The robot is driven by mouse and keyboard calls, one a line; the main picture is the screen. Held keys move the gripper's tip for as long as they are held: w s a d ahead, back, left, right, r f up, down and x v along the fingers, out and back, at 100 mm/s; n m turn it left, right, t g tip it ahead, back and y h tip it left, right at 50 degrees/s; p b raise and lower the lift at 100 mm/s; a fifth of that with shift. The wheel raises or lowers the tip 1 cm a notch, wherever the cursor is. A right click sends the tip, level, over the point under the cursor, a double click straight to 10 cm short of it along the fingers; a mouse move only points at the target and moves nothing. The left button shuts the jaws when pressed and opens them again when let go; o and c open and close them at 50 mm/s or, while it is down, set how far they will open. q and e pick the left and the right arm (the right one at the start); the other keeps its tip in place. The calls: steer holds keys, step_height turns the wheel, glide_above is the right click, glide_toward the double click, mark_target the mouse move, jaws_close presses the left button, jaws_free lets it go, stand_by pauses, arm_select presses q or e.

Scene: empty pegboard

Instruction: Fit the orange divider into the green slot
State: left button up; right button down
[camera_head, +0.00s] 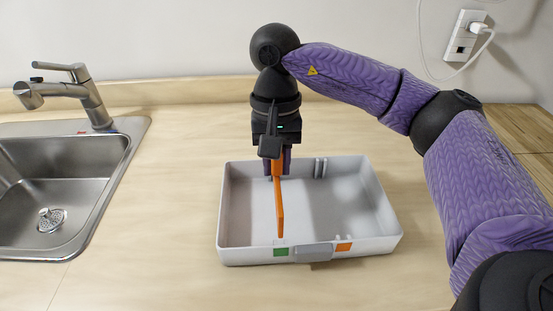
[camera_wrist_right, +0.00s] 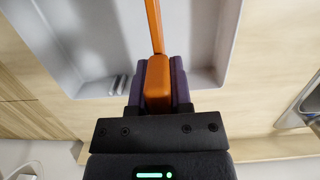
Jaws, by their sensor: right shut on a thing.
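The orange divider (camera_head: 279,208) is a thin upright panel. My right gripper (camera_head: 278,168) is shut on its far end, and the divider runs from there toward the front of the white tray. In the right wrist view the orange divider (camera_wrist_right: 157,80) sits between the two purple fingers of the right gripper (camera_wrist_right: 158,90). The white tray (camera_head: 392,238) stands on the counter. A green mark (camera_head: 281,252) is on its front wall, just below the divider's near end. Whether the divider's lower edge touches the tray floor or sits in a slot, I cannot tell. My left gripper is not in view.
An orange mark (camera_head: 344,247) is on the tray's front wall, right of a grey handle (camera_head: 313,252). Slot ribs (camera_head: 320,168) show on the back wall. A steel sink (camera_head: 60,185) with a faucet (camera_head: 82,90) is at left. A wall outlet (camera_head: 465,36) is behind.

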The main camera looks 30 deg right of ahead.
mark_target(277, 183)
steer(key=shift+f+b, duration=2)
steer(key=shift+f, duration=0.5)
